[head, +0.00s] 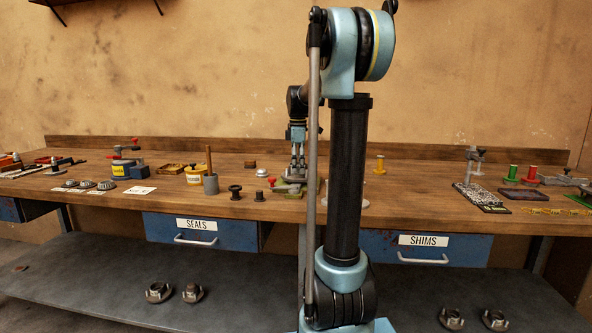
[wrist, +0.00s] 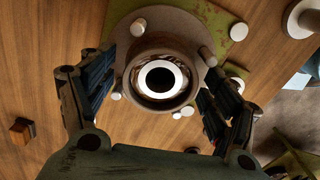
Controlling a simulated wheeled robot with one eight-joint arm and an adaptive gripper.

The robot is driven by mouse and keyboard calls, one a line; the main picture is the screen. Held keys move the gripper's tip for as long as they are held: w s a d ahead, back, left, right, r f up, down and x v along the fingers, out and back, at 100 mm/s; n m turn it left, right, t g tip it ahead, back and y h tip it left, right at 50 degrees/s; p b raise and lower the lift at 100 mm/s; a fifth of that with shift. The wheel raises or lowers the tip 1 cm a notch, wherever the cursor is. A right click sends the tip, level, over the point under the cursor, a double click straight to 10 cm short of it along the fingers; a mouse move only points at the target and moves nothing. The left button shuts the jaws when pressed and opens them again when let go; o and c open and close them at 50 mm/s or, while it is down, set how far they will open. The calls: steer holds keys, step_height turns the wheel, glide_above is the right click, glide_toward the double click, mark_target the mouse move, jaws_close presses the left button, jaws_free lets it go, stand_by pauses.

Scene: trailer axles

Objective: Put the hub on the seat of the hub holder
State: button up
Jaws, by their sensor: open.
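The hub (wrist: 137,88), a brown-grey round flange with pale studs and a bright ring around a dark bore, fills the middle of the wrist view. My gripper (wrist: 160,68) is open, with one finger on each side of the hub; whether they touch it is unclear. In the head view my gripper (head: 297,172) points down at the bench, partly behind my arm. An olive-green plate (wrist: 228,28) shows below the hub, possibly part of the hub holder. The hub's underside is hidden, so I cannot tell whether it rests on a seat.
A pale round piece (wrist: 300,20) stands at the wrist view's upper right. Several hub-like parts (head: 158,292) lie below.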

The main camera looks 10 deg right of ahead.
step_height(320, 180, up, 12)
steer(key=shift+f, duration=0.25)
stand_by(0.5)
